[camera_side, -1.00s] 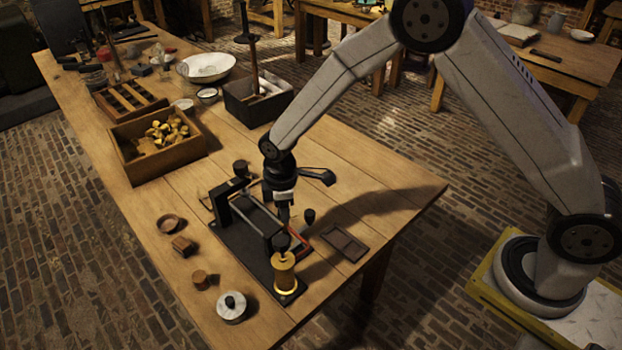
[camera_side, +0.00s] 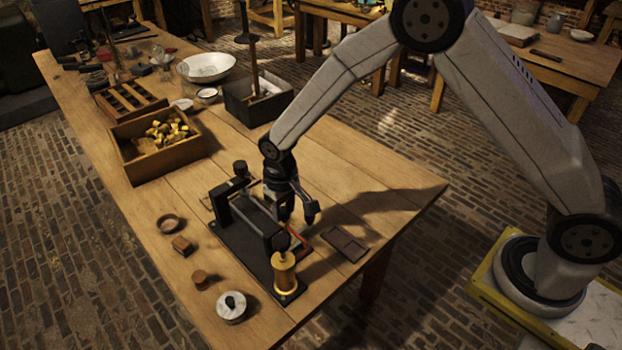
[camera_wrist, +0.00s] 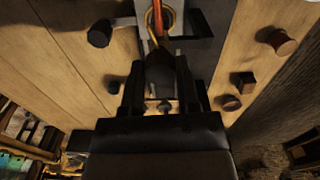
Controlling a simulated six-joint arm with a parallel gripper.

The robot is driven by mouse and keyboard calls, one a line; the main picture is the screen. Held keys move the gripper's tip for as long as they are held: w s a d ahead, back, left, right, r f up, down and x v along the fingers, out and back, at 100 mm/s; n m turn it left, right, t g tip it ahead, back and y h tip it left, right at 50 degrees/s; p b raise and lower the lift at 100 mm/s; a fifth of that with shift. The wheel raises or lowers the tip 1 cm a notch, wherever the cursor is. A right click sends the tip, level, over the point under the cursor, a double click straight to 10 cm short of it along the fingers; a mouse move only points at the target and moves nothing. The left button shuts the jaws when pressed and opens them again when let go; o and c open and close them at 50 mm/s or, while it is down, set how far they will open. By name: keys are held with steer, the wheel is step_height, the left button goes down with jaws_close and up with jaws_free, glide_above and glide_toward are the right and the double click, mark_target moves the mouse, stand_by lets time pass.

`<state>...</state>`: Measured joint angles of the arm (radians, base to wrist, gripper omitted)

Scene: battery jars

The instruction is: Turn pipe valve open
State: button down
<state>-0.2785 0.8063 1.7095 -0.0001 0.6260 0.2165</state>
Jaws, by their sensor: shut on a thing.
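The black apparatus (camera_side: 229,232) stands near the table's front end, with a long bar, dark end blocks and a brass spool-like cylinder (camera_side: 284,272) at its near end. My gripper (camera_side: 284,217) points down at its right side. In the wrist view my gripper (camera_wrist: 163,100) has its two dark fingers close around a dark part (camera_wrist: 160,72) below an orange-red rod (camera_wrist: 157,18) and a yellow ring (camera_wrist: 171,21). I cannot clearly make out a valve handle; the held part is dark and partly hidden by the fingers.
A flat dark tray (camera_side: 345,243) lies right of the apparatus. A round white-topped jar lid (camera_side: 232,306) and small wooden pieces (camera_side: 182,245) lie to its left. A wooden box (camera_side: 128,165) of yellow pieces and a dark bin (camera_side: 240,105) stand farther back.

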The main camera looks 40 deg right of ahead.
mark_target(285, 210)
steer(key=shift+m, duration=1.4)
steer(key=shift+c, duration=1.6)
jaws_free()
steer(key=shift+r, duration=0.2)
steer(key=shift+r, duration=3.75)
steer(key=shift+d, duration=0.1)
